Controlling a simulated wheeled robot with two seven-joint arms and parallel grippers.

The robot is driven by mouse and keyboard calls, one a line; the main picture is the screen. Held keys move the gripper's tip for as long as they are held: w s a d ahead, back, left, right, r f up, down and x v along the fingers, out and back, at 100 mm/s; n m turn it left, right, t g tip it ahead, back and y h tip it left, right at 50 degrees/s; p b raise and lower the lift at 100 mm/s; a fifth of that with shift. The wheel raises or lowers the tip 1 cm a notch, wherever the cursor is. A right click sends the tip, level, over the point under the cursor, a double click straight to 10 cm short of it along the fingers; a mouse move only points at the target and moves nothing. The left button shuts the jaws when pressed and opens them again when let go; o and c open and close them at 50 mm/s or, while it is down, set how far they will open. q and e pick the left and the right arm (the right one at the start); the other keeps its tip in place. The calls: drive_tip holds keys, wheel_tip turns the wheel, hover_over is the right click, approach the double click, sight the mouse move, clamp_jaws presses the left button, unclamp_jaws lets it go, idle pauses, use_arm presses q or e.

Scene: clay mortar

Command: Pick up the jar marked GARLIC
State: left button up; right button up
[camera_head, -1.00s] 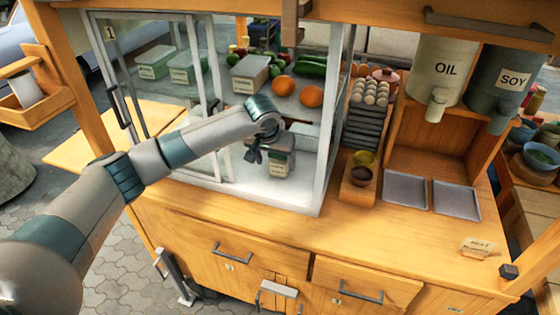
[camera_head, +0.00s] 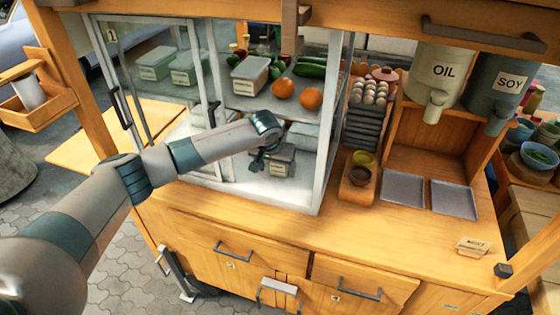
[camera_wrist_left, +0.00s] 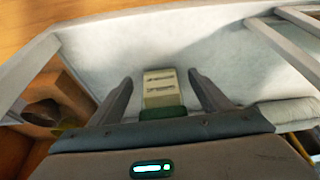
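A small pale jar (camera_head: 281,161) with a label stands on the white floor of the glass cabinet, below its shelf. Its label is too small for me to read, so I cannot tell whether it says GARLIC. My left gripper (camera_head: 257,163) is in the cabinet opening, close to the left side of this jar. In the left wrist view the jar (camera_wrist_left: 160,88), with a dark green end, shows between the two spread fingers of my left gripper (camera_wrist_left: 160,78). The fingers are apart from it on both sides. My right gripper is not in view.
White-framed glass panes (camera_head: 333,130) stand close around my left arm. The shelf above holds lidded containers (camera_head: 248,75), oranges (camera_head: 284,88) and green vegetables. Right of the cabinet are a wooden holder with bowls (camera_head: 359,177) and grey trays (camera_head: 403,188).

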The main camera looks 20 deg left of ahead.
use_arm(q)
drive_tip(key=c, duration=1.2)
drive_tip(key=shift+r, duration=0.1)
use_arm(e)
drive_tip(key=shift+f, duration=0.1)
